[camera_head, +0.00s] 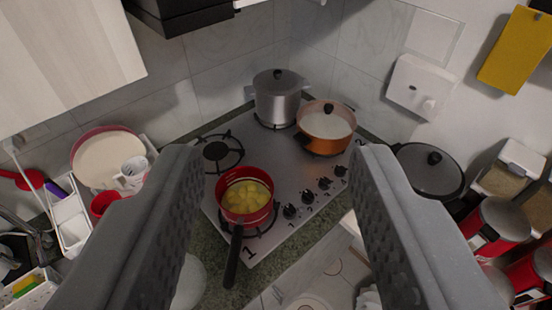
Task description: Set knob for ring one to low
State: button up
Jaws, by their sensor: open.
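The steel stove (297,178) stands in the corner, seen between my two fingers. A row of several black knobs, with one knob at the left end (289,211) and one at the right end (340,171), runs along its front right edge. A mark like "1" shows at the near corner beside the front ring. A red pan (243,193) with yellow pieces sits on that ring, its black handle pointing toward me. My gripper (276,153) is open and empty, well apart from the knobs. The knob settings are too small to read.
A steel pot (277,97) and an orange pot (325,127) stand on the rear rings. The left rear ring (218,151) is empty. A dark lidded pan (429,170) is at right, with red canisters (497,229) beyond. A dish rack (72,219) is at left.

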aim_at(289, 212)
jog(key=u, duration=0.75)
jog(key=k, duration=1.25)
jog(key=z, duration=0.65)
jog(key=i, duration=1)
jog(key=u, duration=0.1)
